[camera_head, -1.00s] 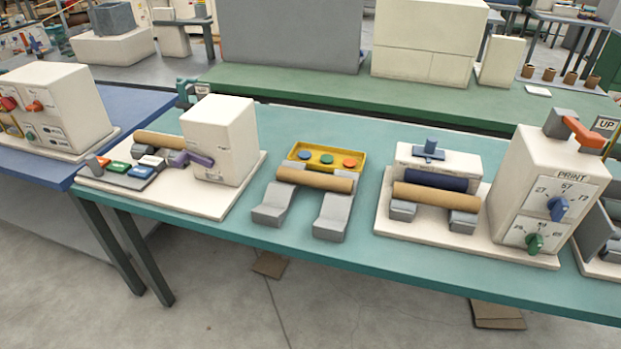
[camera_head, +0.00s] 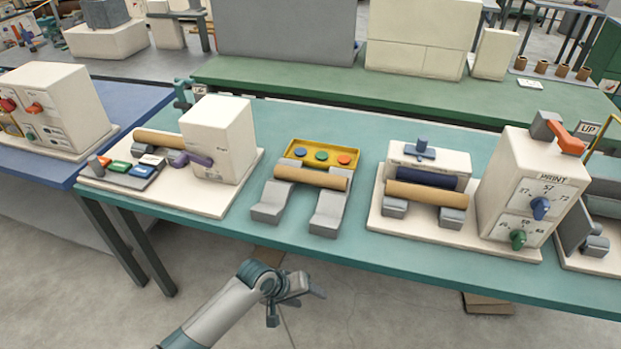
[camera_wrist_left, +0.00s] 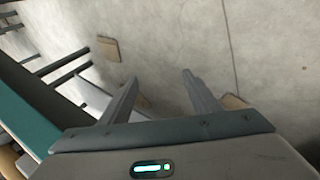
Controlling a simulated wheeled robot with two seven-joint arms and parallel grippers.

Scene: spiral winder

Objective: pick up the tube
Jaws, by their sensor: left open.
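Three tan tubes show in the head view. One tube (camera_head: 311,178) lies across two grey curved supports (camera_head: 331,211) in the middle of the teal table. Another tube (camera_head: 426,194) lies across two grey blocks in front of the white printing machine. A third tube (camera_head: 158,139) lies at the white machine on the left. I cannot tell which tube the task means. My left gripper (camera_head: 298,304) is open and empty, in front of the table's front edge and apart from the tubes. The left wrist view shows its two fingers (camera_wrist_left: 160,78) spread over bare floor. My right gripper is not in view.
The teal table (camera_head: 290,237) has a free strip along its front edge. A yellow button panel (camera_head: 321,143) stands behind the middle tube. White machines (camera_head: 226,125) flank the left side, and a dial box (camera_head: 522,190) stands right. A green table (camera_head: 300,78) lies behind.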

